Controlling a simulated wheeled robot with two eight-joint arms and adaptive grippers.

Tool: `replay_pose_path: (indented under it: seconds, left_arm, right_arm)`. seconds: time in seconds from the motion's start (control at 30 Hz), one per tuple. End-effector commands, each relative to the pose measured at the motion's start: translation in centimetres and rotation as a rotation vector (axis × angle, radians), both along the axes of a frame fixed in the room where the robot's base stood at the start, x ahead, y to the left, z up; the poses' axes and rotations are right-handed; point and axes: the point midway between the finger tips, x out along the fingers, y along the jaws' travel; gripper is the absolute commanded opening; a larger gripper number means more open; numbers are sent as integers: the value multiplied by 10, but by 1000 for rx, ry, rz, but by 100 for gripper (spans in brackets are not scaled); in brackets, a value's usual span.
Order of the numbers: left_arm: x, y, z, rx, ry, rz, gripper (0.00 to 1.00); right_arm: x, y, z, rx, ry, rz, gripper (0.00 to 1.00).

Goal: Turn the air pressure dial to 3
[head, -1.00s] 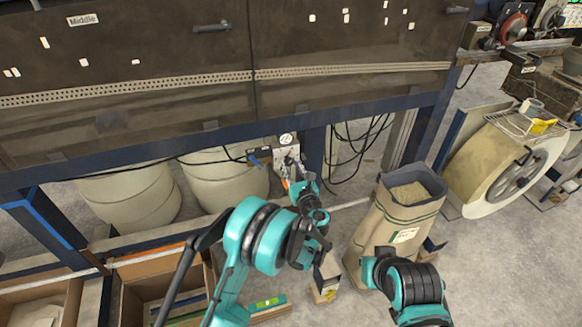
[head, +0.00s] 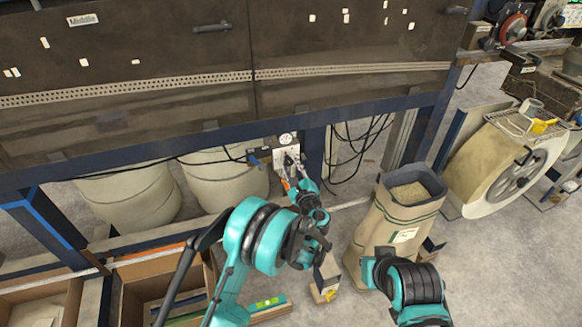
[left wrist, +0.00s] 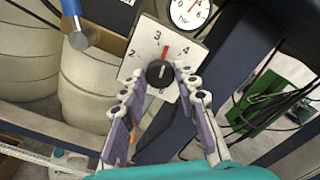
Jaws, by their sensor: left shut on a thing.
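The air pressure dial is a black round knob (left wrist: 159,74) on a white plate (left wrist: 139,76) numbered around it, with 2, 3 and 4 readable. A red mark above the knob points between 3 and 4. My left gripper (left wrist: 158,75) has its fingers on either side of the knob and is shut on it. In the head view my left gripper (head: 291,172) is at the small valve box (head: 287,151) below the machine's blue beam. The knob is mostly hidden there. My right arm shows at the lower right, its gripper out of sight.
A round pressure gauge (left wrist: 188,11) sits just above the plate. A blue-handled fitting (left wrist: 80,38) is to its left. Pale drums (head: 225,180) stand behind, black cables hang at right, and an open sack (head: 395,220) stands right of the left arm.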

Motion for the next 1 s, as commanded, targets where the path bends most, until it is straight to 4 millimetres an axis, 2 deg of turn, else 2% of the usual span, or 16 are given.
replay_pose_path:
  seconds: [0.2,0.5,1.0]
  left_arm:
    - [0,0,0,-160,-52,0,1]
    - [0,0,0,-302,-98,0,1]
    - [0,0,0,-352,-114,0,1]
  right_arm:
    - [0,0,0,0,0,0,0]
    - [0,0,0,0,0,0,0]
    - [0,0,0,0,0,0,0]
